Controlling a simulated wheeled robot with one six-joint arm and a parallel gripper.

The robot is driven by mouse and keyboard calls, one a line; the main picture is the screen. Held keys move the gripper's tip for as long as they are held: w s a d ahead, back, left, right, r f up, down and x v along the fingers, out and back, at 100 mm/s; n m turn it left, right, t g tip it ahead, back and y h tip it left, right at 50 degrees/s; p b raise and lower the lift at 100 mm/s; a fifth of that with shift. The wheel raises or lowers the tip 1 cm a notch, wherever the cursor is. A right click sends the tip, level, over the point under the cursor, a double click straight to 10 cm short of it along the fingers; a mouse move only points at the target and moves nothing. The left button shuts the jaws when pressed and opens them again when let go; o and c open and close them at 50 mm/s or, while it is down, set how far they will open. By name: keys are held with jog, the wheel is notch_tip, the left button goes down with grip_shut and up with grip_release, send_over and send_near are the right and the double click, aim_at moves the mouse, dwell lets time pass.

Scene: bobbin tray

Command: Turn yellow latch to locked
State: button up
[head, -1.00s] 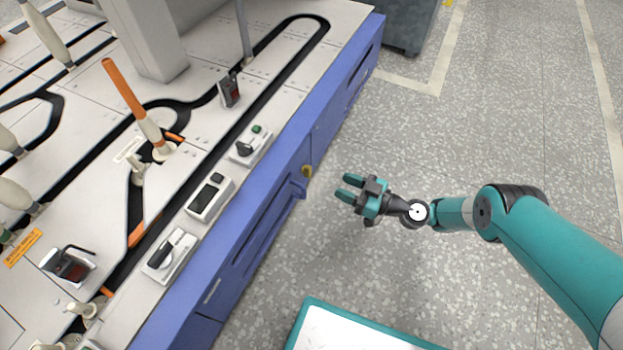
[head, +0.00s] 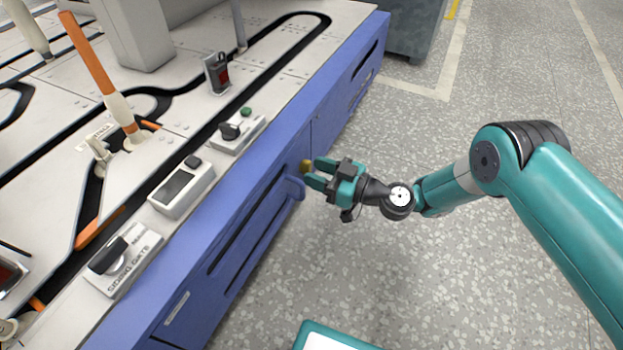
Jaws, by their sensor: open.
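The yellow latch (head: 306,166) is a small knob on the blue side panel of the machine, near the panel's upper edge. My gripper (head: 315,173) is open, with its two teal fingers pointing left at the latch. The fingertips are very close to the latch, one near its right side and one just below it. I cannot tell whether they touch it. The latch is small and partly crowded by the fingers, so its turn position is unclear.
A blue handle (head: 293,188) sticks out of the panel just below the latch. Above are a knob box with a green button (head: 238,130), a display box (head: 181,188) and a siding gate switch (head: 122,258). The grey speckled floor (head: 440,270) to the right is open.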

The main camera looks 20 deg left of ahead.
jog(key=shift+w+a, duration=0.1)
jog(key=shift+a, duration=0.75)
grip_shut()
